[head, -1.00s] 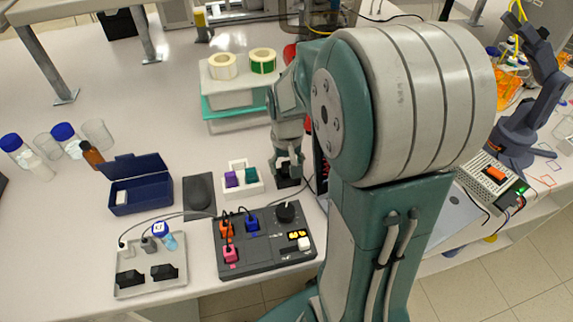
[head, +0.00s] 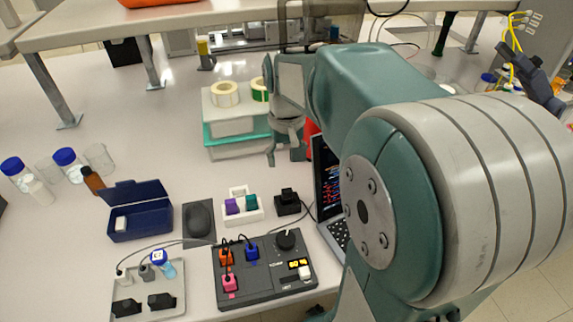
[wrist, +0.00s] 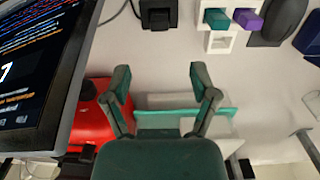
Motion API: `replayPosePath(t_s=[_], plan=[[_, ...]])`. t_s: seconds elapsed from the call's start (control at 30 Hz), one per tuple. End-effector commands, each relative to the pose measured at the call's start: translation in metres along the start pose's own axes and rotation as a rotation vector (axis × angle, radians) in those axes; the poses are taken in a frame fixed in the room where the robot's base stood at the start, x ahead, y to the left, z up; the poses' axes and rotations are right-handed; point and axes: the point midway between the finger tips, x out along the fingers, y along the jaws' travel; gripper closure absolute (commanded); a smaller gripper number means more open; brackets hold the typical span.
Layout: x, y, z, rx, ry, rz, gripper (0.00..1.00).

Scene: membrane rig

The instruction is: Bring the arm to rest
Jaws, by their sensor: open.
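My gripper (head: 287,158) is open and empty in the head view. It hangs above the bench, beyond the small black block (head: 288,201) and beside the stacked boxes with the tape rolls. The wrist view shows both fingers of my gripper (wrist: 160,88) spread apart, with nothing between them. The black block (wrist: 158,14) also shows at the top of the wrist view, apart from the fingers. My teal and grey arm fills the right of the head view and hides part of the bench.
A laptop (head: 328,195) stands close to my gripper, with a red object (wrist: 92,117) beside it. A white holder (head: 243,215) has purple and teal blocks. A control box (head: 262,280), blue case (head: 140,225) and grey tray (head: 172,298) sit nearer. Clear bench lies left of the white-teal boxes (head: 232,128).

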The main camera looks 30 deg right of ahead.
Motion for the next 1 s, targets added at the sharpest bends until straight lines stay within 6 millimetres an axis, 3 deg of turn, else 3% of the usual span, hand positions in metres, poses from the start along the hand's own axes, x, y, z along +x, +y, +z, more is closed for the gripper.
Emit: replayPosePath(t_s=[0.53,0.67,1.0], plan=[[-0.005,-0.005,0.006,-0.013,0.025,0.0,0.24],[-0.016,-0.019,0.027,-0.051,0.089,-0.002,0.24],[-0.033,-0.054,0.101,-0.182,0.321,-0.029,0.24]])
